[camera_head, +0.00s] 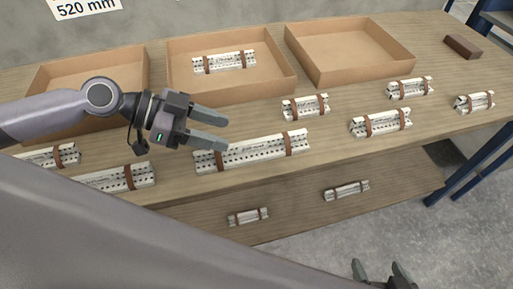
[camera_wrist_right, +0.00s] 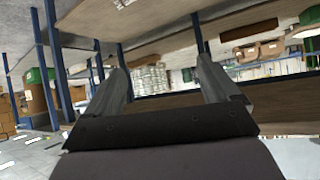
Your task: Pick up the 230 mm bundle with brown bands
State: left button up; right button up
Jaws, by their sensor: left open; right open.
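Several white, dark-dotted bundles with brown bands lie on the wooden table; no 230 mm mark is readable. A long one (camera_head: 253,151) lies front centre. Shorter ones lie right of it: one below the middle tray (camera_head: 305,106), a medium one (camera_head: 381,123), one behind that (camera_head: 410,87) and one at far right (camera_head: 475,102). Two more (camera_head: 118,179) at left are partly hidden by my arm. My left gripper (camera_head: 222,131) is open and empty above the long bundle's left part. My right gripper (camera_head: 383,272) is open, low in front of the table; its fingers show in the wrist view (camera_wrist_right: 162,72).
Three cardboard trays stand at the back: left (camera_head: 135,75), middle (camera_head: 280,85) holding a banded bundle (camera_head: 224,62), and an empty right one (camera_head: 350,50). Two small bundles (camera_head: 248,216) (camera_head: 346,190) lie on the lower shelf. A brown block (camera_head: 463,46) lies back right.

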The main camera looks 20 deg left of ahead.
aim_at(251, 142)
pick_arm(q)
jog(key=shift+s+d+r+p+x, duration=0.1)
jog(key=shift+p+x, duration=0.25)
jog(key=shift+x, duration=1.05)
jog(key=shift+s+d+r+p+x, duration=0.15)
jog(key=shift+p+x, duration=0.2)
jog(key=shift+x, duration=1)
jog(key=shift+w+d+f, duration=0.2)
jog(key=shift+d+f, duration=0.1)
jog(key=shift+d, duration=0.05)
grip_shut()
